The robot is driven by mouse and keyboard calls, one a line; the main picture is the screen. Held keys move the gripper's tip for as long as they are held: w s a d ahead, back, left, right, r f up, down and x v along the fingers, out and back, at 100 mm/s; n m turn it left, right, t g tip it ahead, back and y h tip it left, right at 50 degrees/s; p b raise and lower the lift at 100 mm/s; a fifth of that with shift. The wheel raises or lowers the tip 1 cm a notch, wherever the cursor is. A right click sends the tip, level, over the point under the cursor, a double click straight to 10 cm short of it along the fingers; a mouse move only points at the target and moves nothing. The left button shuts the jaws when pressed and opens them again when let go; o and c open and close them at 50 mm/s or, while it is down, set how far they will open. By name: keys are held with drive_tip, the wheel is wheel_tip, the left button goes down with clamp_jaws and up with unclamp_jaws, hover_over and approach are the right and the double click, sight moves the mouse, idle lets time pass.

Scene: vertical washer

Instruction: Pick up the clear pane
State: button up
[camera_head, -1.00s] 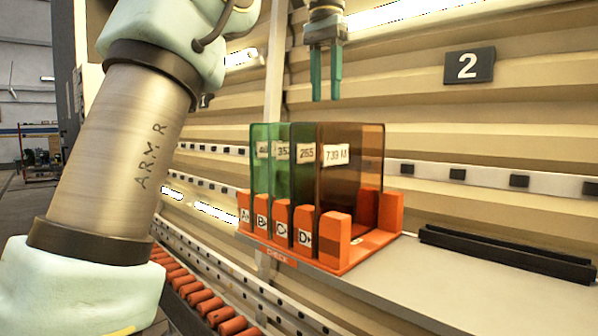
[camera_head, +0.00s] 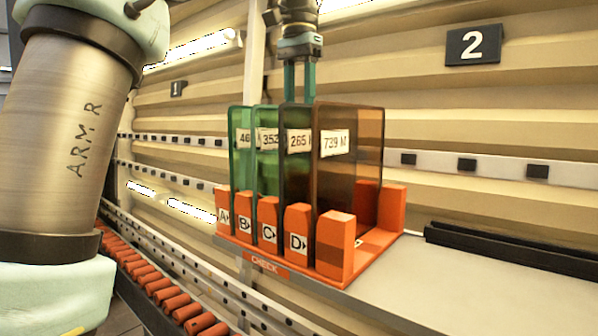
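An orange rack (camera_head: 336,246) holds a row of upright panes in slots marked A to D. The leftmost pane (camera_head: 241,160) is green with a label partly hidden. Beside it is a green pane (camera_head: 268,185) labelled 352. Then comes a darker pane (camera_head: 297,180) labelled 265, and an amber-brown pane (camera_head: 350,175) labelled 739 M in front. No pane stands out as plainly clear; overlap mixes their tints. My gripper (camera_head: 299,98) points down at the panes' top edges, near the 265 pane. Its teal fingers are apart; their tips are hidden by panes.
The rack stands on a grey shelf (camera_head: 440,300), with a black slotted bar (camera_head: 510,255) to its right. An orange roller conveyor (camera_head: 165,290) runs at lower left. A ribbed cream wall (camera_head: 480,110) with a 2 sign is behind.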

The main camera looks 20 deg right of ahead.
drive_tip(key=f, duration=0.4)
drive_tip(key=shift+s+a+f, duration=0.15)
drive_tip(key=shift+s+f, duration=0.05)
drive_tip(key=shift+f, duration=0.1)
drive_tip(key=shift+c, duration=0.2)
clamp_jaws()
drive_tip(key=shift+r, duration=0.1)
idle(0.8)
